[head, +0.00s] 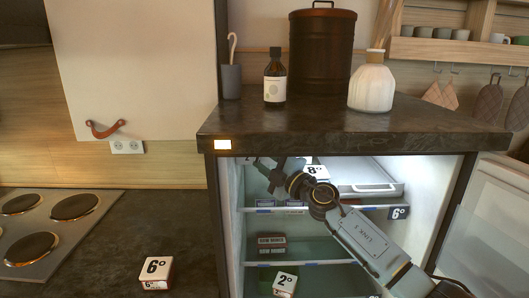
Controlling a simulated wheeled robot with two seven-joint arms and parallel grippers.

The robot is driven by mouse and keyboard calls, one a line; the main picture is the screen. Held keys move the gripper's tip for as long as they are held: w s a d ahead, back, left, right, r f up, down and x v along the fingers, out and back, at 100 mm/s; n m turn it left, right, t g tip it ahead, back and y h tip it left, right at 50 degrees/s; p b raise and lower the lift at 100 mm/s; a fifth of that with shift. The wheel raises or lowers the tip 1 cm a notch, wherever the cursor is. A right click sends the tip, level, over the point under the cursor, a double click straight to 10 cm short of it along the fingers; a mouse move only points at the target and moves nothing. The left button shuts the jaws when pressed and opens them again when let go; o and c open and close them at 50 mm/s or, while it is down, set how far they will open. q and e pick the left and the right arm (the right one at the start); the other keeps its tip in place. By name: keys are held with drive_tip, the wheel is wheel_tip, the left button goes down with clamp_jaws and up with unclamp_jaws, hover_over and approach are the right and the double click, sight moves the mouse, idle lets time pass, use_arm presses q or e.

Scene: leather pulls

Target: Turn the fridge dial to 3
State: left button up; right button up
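The open fridge (229,215) stands under the dark countertop, its lit inside facing me and its door (490,230) swung out to the right. My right arm reaches in from the lower right. Its gripper (262,170) is at the upper left of the fridge inside, near the left wall and above the top shelf. The fingers are small and dark, and I cannot tell whether they are open or touch anything. I cannot make out the dial or its numbers; the gripper and wrist may hide it. My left gripper is not in view.
Blocks marked 8° (316,170), 6° (398,213) and 2° (285,284) are in the fridge, with a drawer (365,189). A 6° block (156,270) sits beside the hob (45,225).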

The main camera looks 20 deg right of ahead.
idle(0.3)
drive_tip(key=o, duration=1)
